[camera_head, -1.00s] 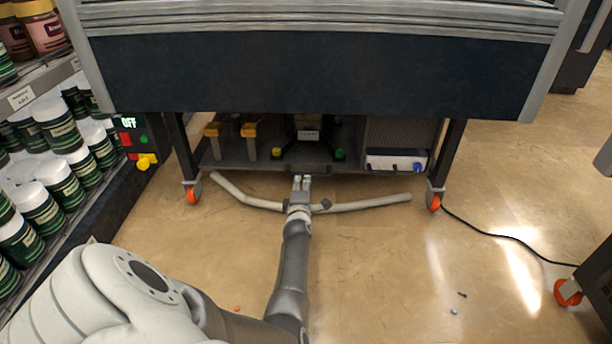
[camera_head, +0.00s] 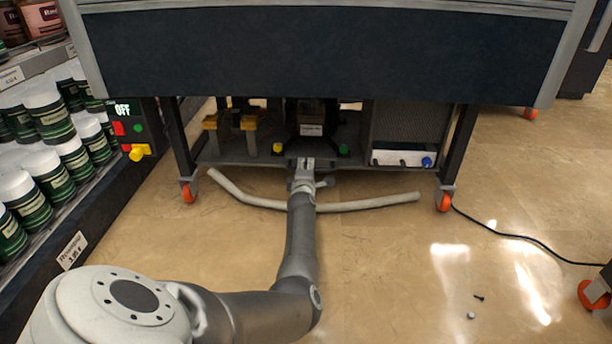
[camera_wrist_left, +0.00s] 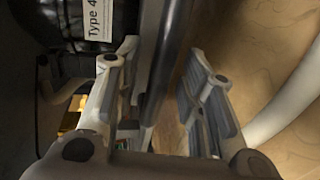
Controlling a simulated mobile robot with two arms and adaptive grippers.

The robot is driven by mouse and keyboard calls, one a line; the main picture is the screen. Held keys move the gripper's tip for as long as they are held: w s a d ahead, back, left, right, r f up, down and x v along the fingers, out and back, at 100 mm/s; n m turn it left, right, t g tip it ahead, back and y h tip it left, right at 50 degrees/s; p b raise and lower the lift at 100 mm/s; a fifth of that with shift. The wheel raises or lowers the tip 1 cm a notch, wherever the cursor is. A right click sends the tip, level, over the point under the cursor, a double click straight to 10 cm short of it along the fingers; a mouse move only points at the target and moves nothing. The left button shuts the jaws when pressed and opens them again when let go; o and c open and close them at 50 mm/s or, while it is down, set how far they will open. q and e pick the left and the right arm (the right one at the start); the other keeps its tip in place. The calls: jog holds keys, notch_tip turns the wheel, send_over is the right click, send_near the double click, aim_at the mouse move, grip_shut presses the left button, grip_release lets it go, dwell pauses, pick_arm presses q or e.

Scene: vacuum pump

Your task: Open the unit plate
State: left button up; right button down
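The unit plate (camera_head: 236,157) is the dark low shelf under the cart, carrying the pump parts. It looks pushed in under the cart. My left gripper (camera_head: 306,163) is at the middle of its front edge, where a dark handle sits, mostly hidden by the gripper in the head view. In the left wrist view, the fingers of my left gripper (camera_wrist_left: 158,75) are spread, one on each side of the dark handle bar (camera_wrist_left: 163,60). A gap shows between the right finger and the bar; contact on the left side is unclear. My right gripper is not in view.
A pale hose (camera_head: 375,202) lies on the floor beneath my left forearm. Cart legs with orange wheels (camera_head: 188,193) stand on both sides. A stocked shelf (camera_head: 75,225) is at the left. A black cable (camera_head: 510,235) runs right. Floor in front is mostly clear.

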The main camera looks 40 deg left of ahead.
pick_arm(q)
jog(key=shift+w+a, duration=0.1)
grip_shut()
dwell(0.3)
